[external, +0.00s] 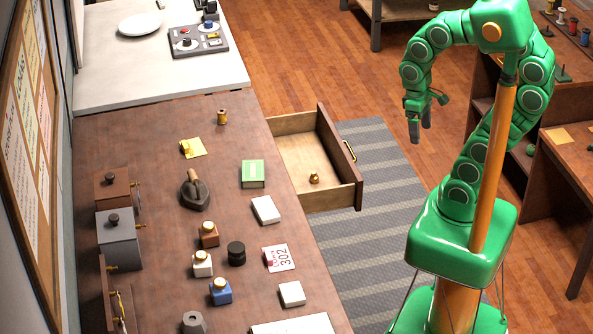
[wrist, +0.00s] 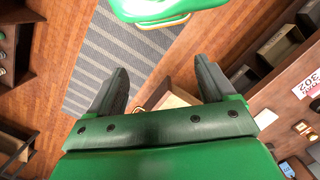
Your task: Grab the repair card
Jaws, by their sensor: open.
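The repair card, white with a pink-red mark and the number 302 (external: 279,258), lies flat on the brown counter to the right of a black round jar. It also shows at the right edge of the wrist view (wrist: 307,86), partly cut off. My gripper (external: 420,132) is open and empty. It hangs in the air over the floor beyond the open drawer, well apart from the card. In the wrist view its two dark fingers (wrist: 163,75) stand wide apart with floor and rug behind them.
An open drawer (external: 290,147) with a small brass item juts from the counter (external: 150,135). White boxes (external: 265,210) (external: 292,294), a green box (external: 253,174), an iron (external: 195,192) and several ink bottles stand near the card. A striped rug (external: 385,215) covers clear floor.

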